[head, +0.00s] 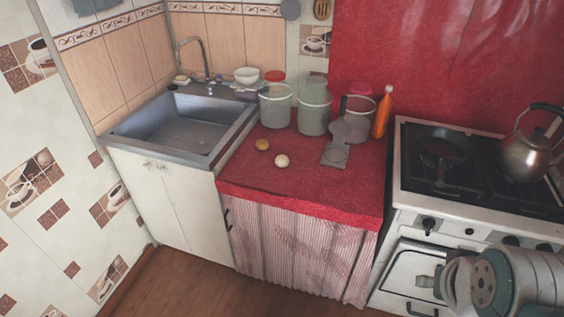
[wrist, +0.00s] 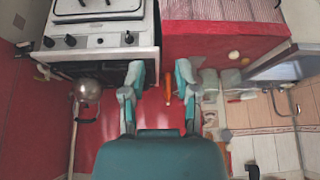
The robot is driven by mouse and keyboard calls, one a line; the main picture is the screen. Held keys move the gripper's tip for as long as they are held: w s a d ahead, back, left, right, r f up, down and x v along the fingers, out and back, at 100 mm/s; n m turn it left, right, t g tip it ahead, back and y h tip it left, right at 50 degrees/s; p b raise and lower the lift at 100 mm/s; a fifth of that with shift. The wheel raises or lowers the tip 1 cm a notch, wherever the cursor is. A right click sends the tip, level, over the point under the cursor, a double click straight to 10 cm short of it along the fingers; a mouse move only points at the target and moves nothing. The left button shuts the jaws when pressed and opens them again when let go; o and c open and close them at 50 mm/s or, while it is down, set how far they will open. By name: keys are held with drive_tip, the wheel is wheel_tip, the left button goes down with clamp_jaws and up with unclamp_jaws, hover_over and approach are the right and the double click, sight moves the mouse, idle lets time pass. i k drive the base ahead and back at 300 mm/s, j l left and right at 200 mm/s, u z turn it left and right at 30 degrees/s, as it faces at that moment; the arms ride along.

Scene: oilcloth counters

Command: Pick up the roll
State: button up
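Two small round things lie on the red oilcloth counter (head: 235,165): a golden-brown one (head: 262,144) and a paler cream one (head: 282,160) just in front and to the right of it. Either could be the roll; they are too small to tell for sure. In the wrist view, which is upside down, the pale one (wrist: 234,55) and the brown one (wrist: 245,61) show at the right. My gripper (wrist: 158,76) is open with nothing between its fingers, well away from both. My arm shows at the lower right of the head view, in front of the stove.
Pale canisters (head: 313,110), an orange bottle (head: 383,112) and a grey flat object (head: 336,153) stand or lie behind and right of the round things. A sink (head: 190,125) is at left. The stove (head: 408,190) with pan and kettle (head: 525,155) is at right. The counter's front is clear.

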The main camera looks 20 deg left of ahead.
sight(281, 160)
drive_tip(key=i+j, duration=0.25)
drive_tip(key=j, duration=0.15)
drive_tip(key=i+j, duration=0.25)
drive_tip(key=j, duration=0.15)
drive_tip(key=i+j+z, duration=0.1)
drive_tip(key=i+j, duration=0.15)
drive_tip(key=j, duration=0.15)
drive_tip(key=i+j, duration=0.25)
drive_tip(key=j, duration=0.2)
